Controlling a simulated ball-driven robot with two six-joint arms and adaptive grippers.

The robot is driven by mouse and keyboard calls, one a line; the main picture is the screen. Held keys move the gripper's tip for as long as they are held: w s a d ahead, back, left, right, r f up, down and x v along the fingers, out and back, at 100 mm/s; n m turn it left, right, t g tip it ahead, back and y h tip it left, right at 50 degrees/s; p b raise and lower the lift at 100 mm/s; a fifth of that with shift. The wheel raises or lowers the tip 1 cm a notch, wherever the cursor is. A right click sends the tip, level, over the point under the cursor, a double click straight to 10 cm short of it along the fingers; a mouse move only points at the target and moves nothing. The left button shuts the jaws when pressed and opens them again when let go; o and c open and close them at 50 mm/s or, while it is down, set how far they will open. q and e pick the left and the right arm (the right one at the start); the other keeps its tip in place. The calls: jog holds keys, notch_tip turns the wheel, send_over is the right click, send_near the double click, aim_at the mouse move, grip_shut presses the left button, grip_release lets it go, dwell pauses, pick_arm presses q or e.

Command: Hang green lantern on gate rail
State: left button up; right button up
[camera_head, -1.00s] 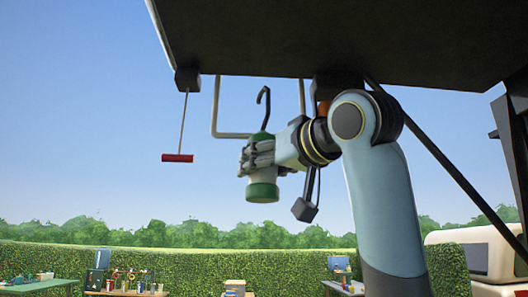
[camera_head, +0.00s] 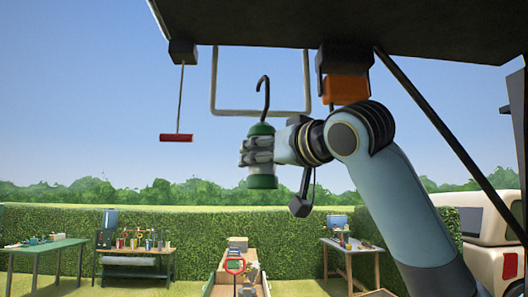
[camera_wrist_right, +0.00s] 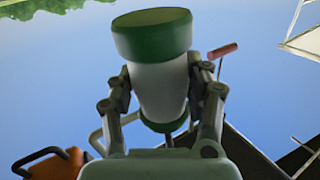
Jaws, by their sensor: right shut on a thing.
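The green lantern (camera_head: 262,182) has green ends, a pale body and a dark hook on top. My right gripper (camera_head: 258,152) is shut around its pale middle and holds it upright in the air. In the right wrist view the lantern (camera_wrist_right: 152,85) sits between the two fingers of my right gripper (camera_wrist_right: 160,100). The grey rail (camera_head: 262,113) hangs as a U-shaped bar from the dark overhead panel. In the head view the hook's top lies just above the rail's crossbar; I cannot tell whether they touch. My left gripper is not in view.
A red handle (camera_head: 176,137) hangs on a cord at the left. An orange box (camera_head: 346,89) is under the dark panel (camera_head: 300,22). Work tables (camera_head: 138,252) and a hedge (camera_head: 230,217) stand far below. Open air surrounds the lantern on the left.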

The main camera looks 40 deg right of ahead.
jog(key=w+d+f+b, duration=0.1)
jog(key=w+d+f, duration=0.2)
jog(key=w, duration=0.3)
jog(key=shift+w+d+b, duration=0.2)
jog(key=shift+d+b, duration=0.2)
jog(key=shift+d, duration=0.1)
dwell(0.3)
jog(key=shift+f, duration=0.35)
dwell(0.8)
jog(key=o, duration=1.5)
jog(key=shift+o, duration=0.3)
jog(key=shift+o, duration=1.1)
